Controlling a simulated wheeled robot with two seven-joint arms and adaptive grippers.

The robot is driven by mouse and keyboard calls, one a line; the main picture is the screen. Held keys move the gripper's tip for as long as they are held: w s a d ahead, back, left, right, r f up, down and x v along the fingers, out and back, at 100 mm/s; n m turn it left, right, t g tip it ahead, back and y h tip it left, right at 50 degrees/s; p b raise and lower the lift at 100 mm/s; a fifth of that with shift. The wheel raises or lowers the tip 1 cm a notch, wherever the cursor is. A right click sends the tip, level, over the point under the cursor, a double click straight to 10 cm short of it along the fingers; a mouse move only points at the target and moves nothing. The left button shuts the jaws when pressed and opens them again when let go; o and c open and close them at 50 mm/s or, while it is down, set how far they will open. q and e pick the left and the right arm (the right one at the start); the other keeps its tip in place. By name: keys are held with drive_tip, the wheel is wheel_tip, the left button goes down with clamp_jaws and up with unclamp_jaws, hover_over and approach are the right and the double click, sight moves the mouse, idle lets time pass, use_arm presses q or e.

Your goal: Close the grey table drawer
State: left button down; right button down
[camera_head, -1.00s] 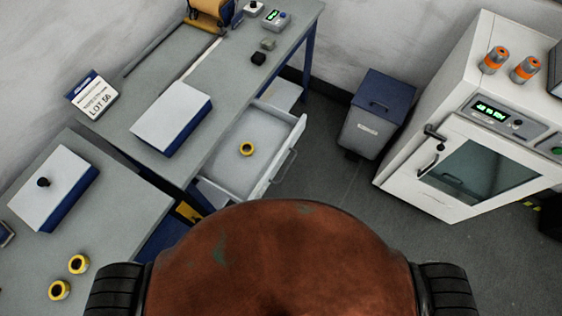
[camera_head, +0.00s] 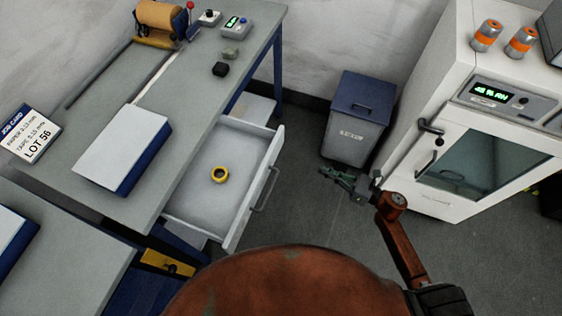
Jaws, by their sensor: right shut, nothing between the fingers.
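The grey table drawer (camera_head: 252,210) is pulled out from under the grey-topped table (camera_head: 178,95). Its handle (camera_head: 265,189) is on the front panel, facing right. A yellow ring-shaped roll (camera_head: 219,174) lies inside on the drawer floor. My right gripper (camera_head: 325,174) is shut and empty, to the right of the drawer front and apart from the handle. It points left toward the drawer. My left gripper is out of view.
A blue-lidded bin (camera_head: 357,118) stands behind my right gripper. A white oven-like cabinet (camera_head: 463,135) stands at the right. A white-topped blue box (camera_head: 124,146) is on the table.

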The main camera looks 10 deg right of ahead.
wheel_tip(320, 180, up, 2)
drive_tip(key=s+a+n+g+y, duration=0.1)
drive_tip(key=s+a+n+g, duration=0.15)
drive_tip(key=n, duration=0.25)
approach(273, 159)
drive_tip(key=shift+y, duration=0.3)
drive_tip(key=x, duration=0.3)
drive_tip(key=b+x, duration=0.1)
drive_tip(key=x, duration=0.2)
drive_tip(key=shift+w+a+f, duration=0.25)
drive_tip(key=shift+w+a, duration=0.05)
